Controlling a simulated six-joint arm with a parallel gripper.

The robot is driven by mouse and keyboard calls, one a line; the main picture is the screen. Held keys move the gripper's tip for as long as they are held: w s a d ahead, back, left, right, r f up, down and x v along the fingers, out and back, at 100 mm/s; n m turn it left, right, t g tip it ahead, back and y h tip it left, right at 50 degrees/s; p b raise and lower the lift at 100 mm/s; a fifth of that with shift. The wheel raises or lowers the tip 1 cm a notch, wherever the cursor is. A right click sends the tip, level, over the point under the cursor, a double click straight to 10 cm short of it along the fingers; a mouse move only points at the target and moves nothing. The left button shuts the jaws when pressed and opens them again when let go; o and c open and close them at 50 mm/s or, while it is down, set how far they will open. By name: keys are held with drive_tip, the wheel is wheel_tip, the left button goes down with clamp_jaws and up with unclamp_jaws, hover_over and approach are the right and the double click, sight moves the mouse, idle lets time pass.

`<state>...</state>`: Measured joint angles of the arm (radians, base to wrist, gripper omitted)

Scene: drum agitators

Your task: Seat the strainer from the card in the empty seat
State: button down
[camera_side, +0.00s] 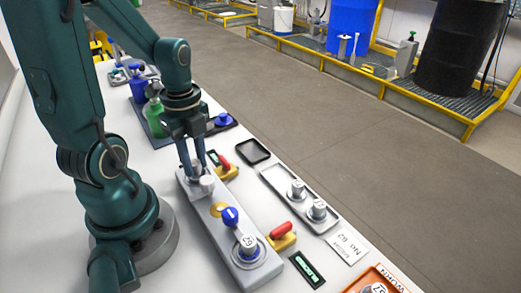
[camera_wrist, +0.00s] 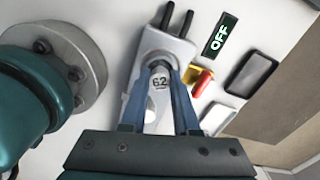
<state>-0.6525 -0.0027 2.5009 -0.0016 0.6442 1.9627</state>
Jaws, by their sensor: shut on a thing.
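My gripper (camera_side: 199,174) is over the far end of the long grey housing (camera_side: 205,208). In the wrist view its blue fingers are shut on a pale strainer (camera_wrist: 160,82) marked 62. This strainer (camera_side: 207,184) also shows between the fingertips in the side view. It stands roughly upright over the end of the housing; the fingers hide its lower part, so I cannot tell how deep it sits. Another strainer (camera_side: 248,242) stands in the housing's near seat, its number hard to read. The white card (camera_side: 347,246) reads No 62.
A grey tray (camera_side: 270,176) holds two strainers. A black tray (camera_side: 253,151) is empty. An orange tray (camera_side: 390,275) labelled WORN holds a strainer. Red handles (camera_side: 282,230) and a blue-handled valve (camera_side: 230,216) stand close by. A display (camera_wrist: 220,37) reads OFF.

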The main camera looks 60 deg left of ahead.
drive_tip(key=shift+f, duration=0.2)
idle(0.6)
drive_tip(key=c, duration=0.6)
unclamp_jaws()
drive_tip(key=o, duration=0.3)
drive_tip(key=shift+o, duration=0.2)
drive_tip(key=shift+r, duration=0.2)
drive_tip(key=shift+r, duration=1.05)
drive_tip(key=shift+r, duration=0.1)
